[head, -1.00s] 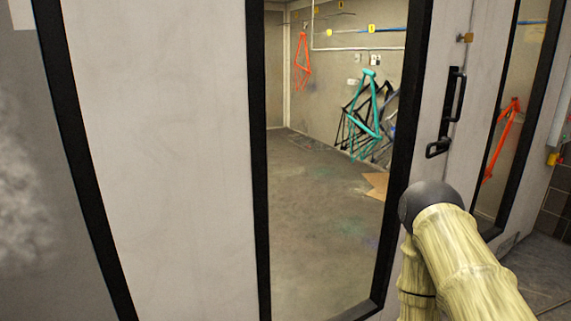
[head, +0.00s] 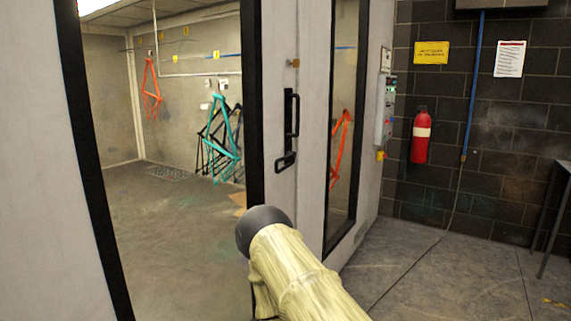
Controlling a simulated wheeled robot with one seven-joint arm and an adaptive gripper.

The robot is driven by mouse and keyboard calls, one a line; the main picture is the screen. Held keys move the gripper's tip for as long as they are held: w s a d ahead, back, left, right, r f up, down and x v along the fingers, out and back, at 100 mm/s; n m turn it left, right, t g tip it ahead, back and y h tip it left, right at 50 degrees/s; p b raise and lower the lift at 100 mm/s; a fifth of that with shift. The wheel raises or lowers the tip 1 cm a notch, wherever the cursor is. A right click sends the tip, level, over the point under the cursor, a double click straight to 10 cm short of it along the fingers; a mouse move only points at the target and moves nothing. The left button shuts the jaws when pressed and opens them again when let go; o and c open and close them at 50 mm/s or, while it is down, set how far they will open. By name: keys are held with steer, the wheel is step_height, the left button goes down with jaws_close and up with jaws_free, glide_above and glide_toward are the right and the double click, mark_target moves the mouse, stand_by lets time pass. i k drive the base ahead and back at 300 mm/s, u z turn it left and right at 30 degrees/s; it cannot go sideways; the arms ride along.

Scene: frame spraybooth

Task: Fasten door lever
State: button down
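The booth door (head: 312,170) is a pale panel with a tall black-framed window, right of centre in the head view. A black vertical pull handle (head: 291,114) is mounted near the seam beside the large window. The black door lever (head: 286,160) is at the handle's lower end and sticks out toward the left. Whether it is fastened cannot be told. My arm, in pale yellow links with a dark round joint, rises from the bottom centre, below the lever and apart from it in the picture. My gripper is not visible.
Behind the large window, teal (head: 223,140) and orange (head: 152,90) bicycle frames hang in the booth. Right of the door are a control box (head: 384,110), a red fire extinguisher (head: 421,136) and a dark table (head: 557,215). The floor (head: 450,275) at right is clear.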

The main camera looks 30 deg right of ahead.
mark_target(291, 156)
steer(key=k, duration=0.6)
steer(key=z, duration=0.55)
steer(key=i, duration=1.25)
steer(key=u, duration=0.25)
